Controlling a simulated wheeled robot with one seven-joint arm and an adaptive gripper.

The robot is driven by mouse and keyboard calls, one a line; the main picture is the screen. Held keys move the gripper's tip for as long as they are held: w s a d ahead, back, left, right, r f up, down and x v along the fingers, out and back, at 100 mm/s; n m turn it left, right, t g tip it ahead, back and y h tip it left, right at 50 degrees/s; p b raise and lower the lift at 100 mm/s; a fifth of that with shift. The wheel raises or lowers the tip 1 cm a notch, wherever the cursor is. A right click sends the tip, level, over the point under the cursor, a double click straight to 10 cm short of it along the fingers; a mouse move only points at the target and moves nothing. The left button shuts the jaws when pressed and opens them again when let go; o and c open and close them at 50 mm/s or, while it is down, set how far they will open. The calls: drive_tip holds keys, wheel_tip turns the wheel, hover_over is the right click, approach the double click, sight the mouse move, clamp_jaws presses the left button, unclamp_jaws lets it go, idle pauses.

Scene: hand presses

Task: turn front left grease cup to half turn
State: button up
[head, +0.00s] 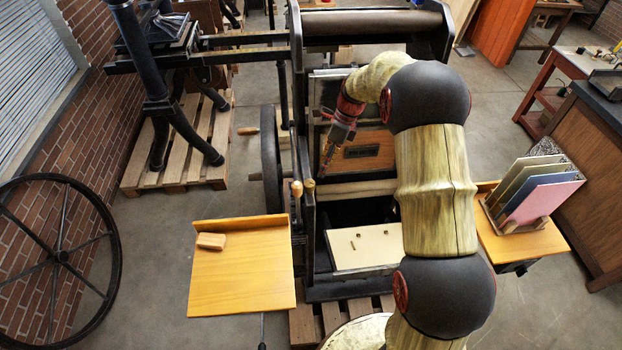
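A small brass-coloured cap (309,185), which looks like the front left grease cup, sits on top of the dark left side frame of the press (306,215). It is small in the view, and no mark or turn angle can be read on it. My gripper (323,172) points down and left, with its tips just above and right of this cap. I cannot tell whether the tips touch it. The fingers are narrow here and seen at a slant, so their opening is unclear. My arm hides much of the right side of the press.
A wooden-looking handle knob (296,188) stands close left of the cap. A dark wheel (271,160) is left of the frame. A yellow side shelf (240,275) holds a small block (211,241). A cream plate (362,247) lies in the press. A folder rack (530,225) stands at right.

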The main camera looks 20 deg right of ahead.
sight(310, 183)
drive_tip(key=shift+w+a+f+n+y, duration=0.15)
drive_tip(key=shift+a+f+n, duration=0.65)
drive_tip(key=shift+f+n, duration=0.45)
drive_tip(key=shift+s+a+f+n+y, duration=0.1)
drive_tip(key=shift+a+f+n, duration=0.75)
drive_tip(key=shift+n, duration=0.65)
drive_tip(key=shift+w+a+f+n+y, duration=0.15)
drive_tip(key=shift+a+f+n, duration=0.6)
drive_tip(key=shift+f+n, duration=0.5)
drive_tip(key=shift+s+r, duration=0.1)
drive_tip(key=shift+s, duration=0.05)
drive_tip(key=shift+c, duration=1.3)
drive_tip(key=c, duration=0.8)
drive_tip(key=shift+c, duration=0.3)
